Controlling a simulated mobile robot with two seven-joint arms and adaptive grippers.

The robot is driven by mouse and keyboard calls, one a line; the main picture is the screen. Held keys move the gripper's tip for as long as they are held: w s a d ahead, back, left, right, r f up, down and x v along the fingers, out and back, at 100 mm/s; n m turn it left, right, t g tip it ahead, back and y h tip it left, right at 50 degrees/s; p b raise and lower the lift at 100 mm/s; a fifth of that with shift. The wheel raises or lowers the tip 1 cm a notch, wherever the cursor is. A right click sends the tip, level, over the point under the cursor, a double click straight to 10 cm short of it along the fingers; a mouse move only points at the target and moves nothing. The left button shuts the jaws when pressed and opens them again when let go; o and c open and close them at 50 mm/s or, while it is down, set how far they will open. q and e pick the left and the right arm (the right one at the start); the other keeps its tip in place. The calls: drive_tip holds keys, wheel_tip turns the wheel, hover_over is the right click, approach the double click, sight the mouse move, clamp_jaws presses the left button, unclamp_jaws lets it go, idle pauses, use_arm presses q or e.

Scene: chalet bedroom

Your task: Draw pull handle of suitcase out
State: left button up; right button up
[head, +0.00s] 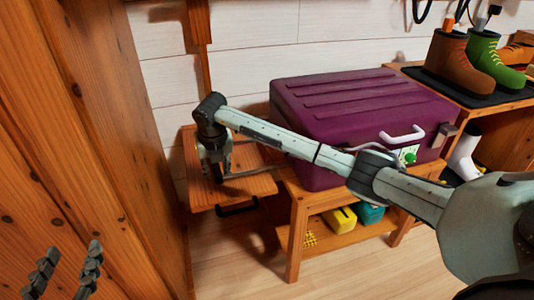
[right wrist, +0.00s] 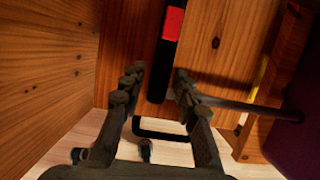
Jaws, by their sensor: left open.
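The purple suitcase (head: 350,105) lies on a wooden bench in the head view. A white carry handle (head: 403,135) is on its front. Its pull handle's rod (head: 258,171) sticks out to the left. In the right wrist view the rod (right wrist: 265,112) runs from the suitcase (right wrist: 305,140) to a black grip with a red patch, the pull handle (right wrist: 172,55). My left gripper (head: 67,270) is open and empty, at the lower left.
A wooden panel (head: 95,130) fills the left side. A low wooden stool or shelf (head: 240,190) lies under the pull handle. The bench (head: 298,235) holds a yellow box (head: 340,219) underneath. Boots (head: 450,55) stand on a rack at right. Floor in front is clear.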

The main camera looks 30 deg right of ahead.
drive_tip(key=shift+o, duration=0.6)
drive_tip(key=shift+d+r, duration=0.1)
drive_tip(key=shift+r+p, duration=0.25)
drive_tip(key=shift+p, duration=0.05)
drive_tip(key=p+v, duration=0.4)
drive_tip(key=v, duration=0.1)
drive_tip(key=shift+r, duration=0.25)
drive_tip(key=shift+s+f, duration=0.1)
